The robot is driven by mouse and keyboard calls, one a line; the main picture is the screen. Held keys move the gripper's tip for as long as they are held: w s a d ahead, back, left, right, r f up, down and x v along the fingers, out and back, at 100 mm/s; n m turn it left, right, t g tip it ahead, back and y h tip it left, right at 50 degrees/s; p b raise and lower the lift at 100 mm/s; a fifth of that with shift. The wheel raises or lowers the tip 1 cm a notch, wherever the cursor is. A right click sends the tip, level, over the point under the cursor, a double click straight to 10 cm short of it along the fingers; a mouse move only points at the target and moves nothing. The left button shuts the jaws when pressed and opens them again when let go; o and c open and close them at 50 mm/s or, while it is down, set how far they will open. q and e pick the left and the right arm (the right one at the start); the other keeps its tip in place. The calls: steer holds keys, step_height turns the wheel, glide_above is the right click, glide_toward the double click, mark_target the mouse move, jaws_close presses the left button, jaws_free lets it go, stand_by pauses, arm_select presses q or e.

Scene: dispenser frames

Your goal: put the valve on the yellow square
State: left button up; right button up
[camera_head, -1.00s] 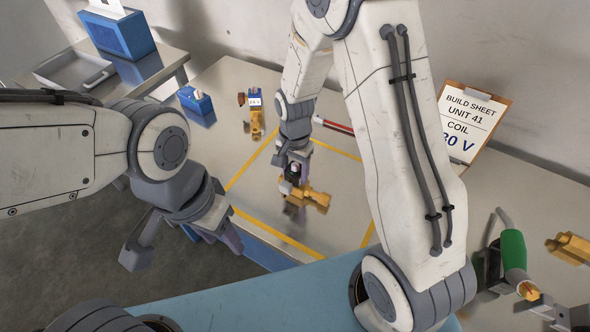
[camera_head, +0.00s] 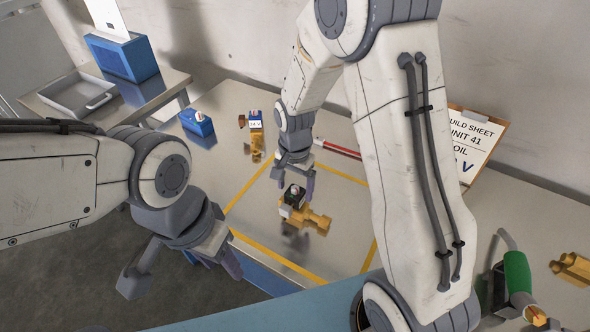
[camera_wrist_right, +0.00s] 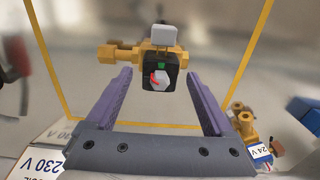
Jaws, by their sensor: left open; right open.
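The valve (camera_head: 316,221) has a brass body with a black coil (camera_head: 294,196) on it, and lies within the yellow square (camera_head: 352,177) outlined on the bench. It also shows in the right wrist view (camera_wrist_right: 112,54), just beyond the fingertips, with the black coil facing the gap. My right gripper (camera_head: 294,184) is open, a little behind and above the valve, with its fingers apart from it. My left gripper (camera_head: 184,276) is open and empty, in front of the bench's left edge, away from the valve.
A second brass valve with a 24 V label (camera_head: 256,128) stands behind the square. A blue box (camera_head: 197,123) is left of it. A build sheet (camera_head: 474,140) leans at the right. A green-handled tool (camera_head: 517,272) and another brass part (camera_head: 571,268) lie at the right.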

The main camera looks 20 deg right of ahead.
step_height(320, 180, up, 8)
steer(key=shift+r, duration=0.4)
steer(key=s+a+r+n, duration=0.1)
steer(key=s+a+n, duration=0.1)
steer(key=s+n, duration=0.3)
steer(key=s+a+r+n, duration=0.2)
steer(key=s+n, duration=0.4)
steer(key=s, duration=0.3)
steer(key=s+a+r+n+y, duration=0.1)
steer(key=s+a+n, duration=0.3)
steer(key=s, duration=0.3)
steer(key=shift+s+r+n, duration=0.4)
steer(key=shift+n, duration=0.3)
